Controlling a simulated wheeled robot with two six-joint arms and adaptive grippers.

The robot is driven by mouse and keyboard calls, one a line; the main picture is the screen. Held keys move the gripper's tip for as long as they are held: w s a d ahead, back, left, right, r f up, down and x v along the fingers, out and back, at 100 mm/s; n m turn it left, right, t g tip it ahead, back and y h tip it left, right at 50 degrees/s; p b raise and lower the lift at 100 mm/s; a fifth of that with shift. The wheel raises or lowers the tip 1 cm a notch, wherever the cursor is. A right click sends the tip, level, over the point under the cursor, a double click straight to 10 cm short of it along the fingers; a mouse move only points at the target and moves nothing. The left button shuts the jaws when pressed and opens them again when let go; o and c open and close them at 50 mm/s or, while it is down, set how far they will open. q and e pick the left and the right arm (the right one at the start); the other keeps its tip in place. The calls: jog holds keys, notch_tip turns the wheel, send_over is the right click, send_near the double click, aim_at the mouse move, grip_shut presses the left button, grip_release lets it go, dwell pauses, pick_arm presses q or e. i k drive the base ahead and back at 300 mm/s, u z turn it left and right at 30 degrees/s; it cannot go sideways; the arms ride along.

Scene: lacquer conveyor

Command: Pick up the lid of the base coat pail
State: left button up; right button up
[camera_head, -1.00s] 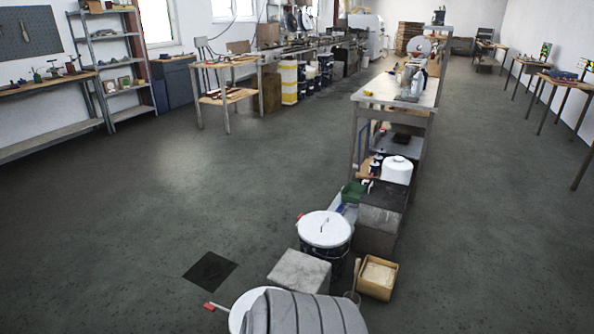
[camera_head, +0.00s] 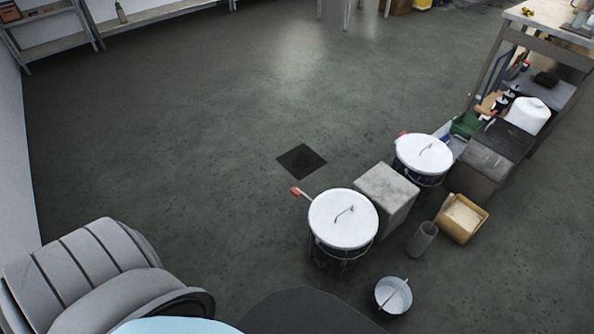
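Two dark pails stand on the floor, each covered by a round white lid with a thin wire handle on top. The nearer lid (camera_head: 343,219) sits on the nearer pail (camera_head: 340,259), right of the picture's middle. The farther lid (camera_head: 424,154) sits on the farther pail (camera_head: 420,181), up and to the right. I cannot read any label, so I cannot tell which is the base coat pail. A red-ended handle (camera_head: 297,191) sticks out beside the nearer lid. A grey ribbed part of my own body fills the lower left. Neither gripper shows.
A grey block (camera_head: 387,193) stands between the pails. A workbench (camera_head: 529,40) is at upper right. The floor left of the pails is clear around a dark square (camera_head: 301,161).

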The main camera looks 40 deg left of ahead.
aim_at(340, 218)
jog(key=u, duration=0.15)
jog(key=i, duration=1)
